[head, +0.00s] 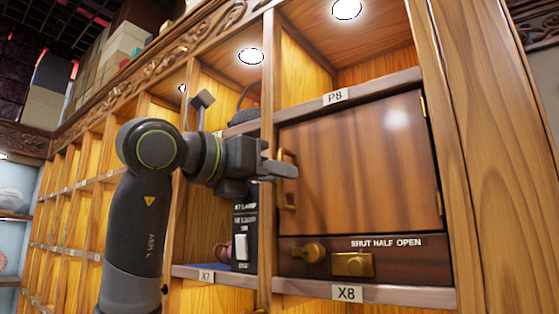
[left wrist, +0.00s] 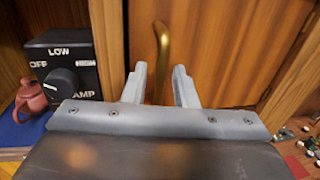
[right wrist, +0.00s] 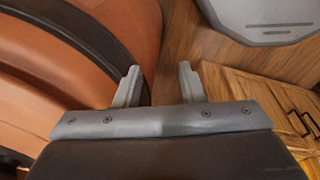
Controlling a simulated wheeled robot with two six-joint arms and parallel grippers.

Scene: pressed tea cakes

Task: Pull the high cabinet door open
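The high cabinet door (head: 360,150) is a brown wooden panel between the P8 and X8 labels, and it looks closed. Brass hinges (head: 439,203) are on its right edge. A curved brass handle (head: 289,195) stands upright near its left edge. My left gripper (head: 283,170) is at the handle. In the left wrist view its fingers (left wrist: 160,75) are open, with the handle (left wrist: 162,40) showing between them and a small gap on each side; depth is hard to tell. My right gripper (right wrist: 158,75) is open and empty, outside the head view.
Below the door is a panel (head: 410,262) marked SHUT HALF OPEN, with brass fittings (head: 352,264). A black lamp switch box (left wrist: 65,68) and reddish teapot (left wrist: 30,100) stand left of the door. Orange-brown padding (right wrist: 70,60) is beside my right gripper.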

